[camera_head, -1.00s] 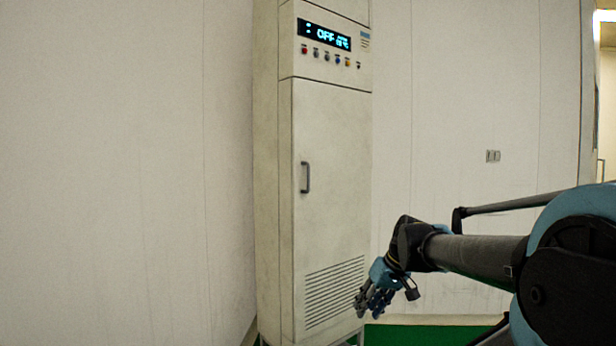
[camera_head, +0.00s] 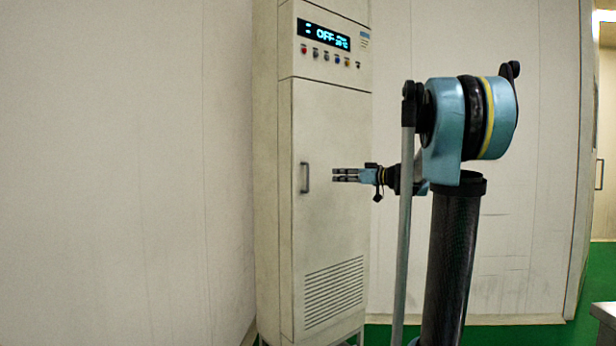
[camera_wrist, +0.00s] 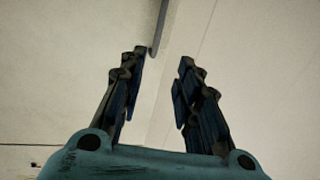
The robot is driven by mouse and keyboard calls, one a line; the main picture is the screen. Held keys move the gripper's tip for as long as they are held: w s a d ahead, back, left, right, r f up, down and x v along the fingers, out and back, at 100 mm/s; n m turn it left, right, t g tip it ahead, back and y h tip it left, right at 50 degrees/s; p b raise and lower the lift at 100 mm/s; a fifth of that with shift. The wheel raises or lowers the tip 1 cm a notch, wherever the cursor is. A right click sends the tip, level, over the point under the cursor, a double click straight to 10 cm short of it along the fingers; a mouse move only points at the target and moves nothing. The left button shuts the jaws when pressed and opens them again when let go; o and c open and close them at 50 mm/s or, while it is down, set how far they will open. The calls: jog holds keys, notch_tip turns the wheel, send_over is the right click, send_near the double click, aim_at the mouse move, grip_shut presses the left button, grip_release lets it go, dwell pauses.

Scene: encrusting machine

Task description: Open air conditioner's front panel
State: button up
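The air conditioner is a tall off-white cabinet. Its front panel (camera_head: 328,230) is shut and has a dark vertical handle (camera_head: 305,177) near its left edge. My gripper (camera_head: 338,175) is level with the handle and a short way to its right, pointing left, apart from it. In the wrist view the fingers of my gripper (camera_wrist: 160,62) are spread with nothing between them. A grey bar, apparently the handle (camera_wrist: 159,25), shows ahead, just beyond the left fingertip.
Vent slats (camera_head: 334,292) are low on the panel. Pale wall stands on both sides. A grey surface corner (camera_head: 604,322) is at the lower right, with green floor beside it.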

send_over(308, 191)
jog(key=shift+w+r, duration=0.2)
jog(key=shift+w, duration=0.2)
dwell(0.4)
grip_shut()
